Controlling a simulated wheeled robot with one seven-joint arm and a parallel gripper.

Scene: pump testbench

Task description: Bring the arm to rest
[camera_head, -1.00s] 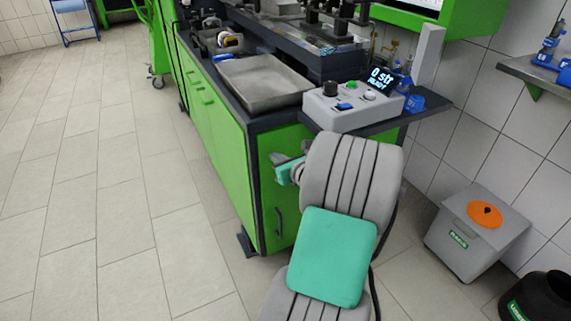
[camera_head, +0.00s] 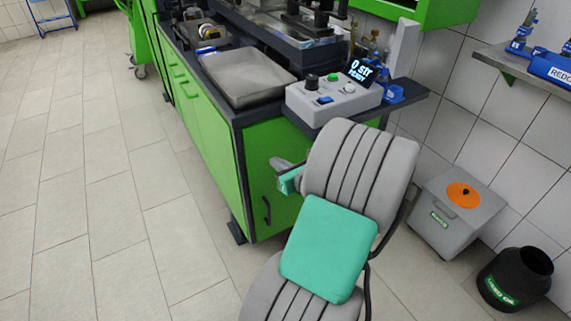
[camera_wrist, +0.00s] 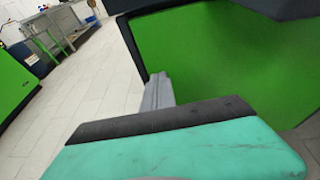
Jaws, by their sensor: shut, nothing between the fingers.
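My arm is folded in front of my body in the head view, with grey ribbed links and a teal cover. My gripper (camera_head: 277,164) shows small at the arm's left side, in front of the green end of the bench (camera_head: 262,180). In the wrist view my gripper (camera_wrist: 157,92) shows as a narrow grey shape beyond the teal and dark wrist housing. Its fingers are together, with nothing held. The arm hides part of the bench end and the floor. I cannot tell the exact gap to the bench.
A control box (camera_head: 333,98) with a lit display stands on the bench's side shelf, beside a metal tray (camera_head: 248,77). The floor at left (camera_head: 100,200) is clear.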

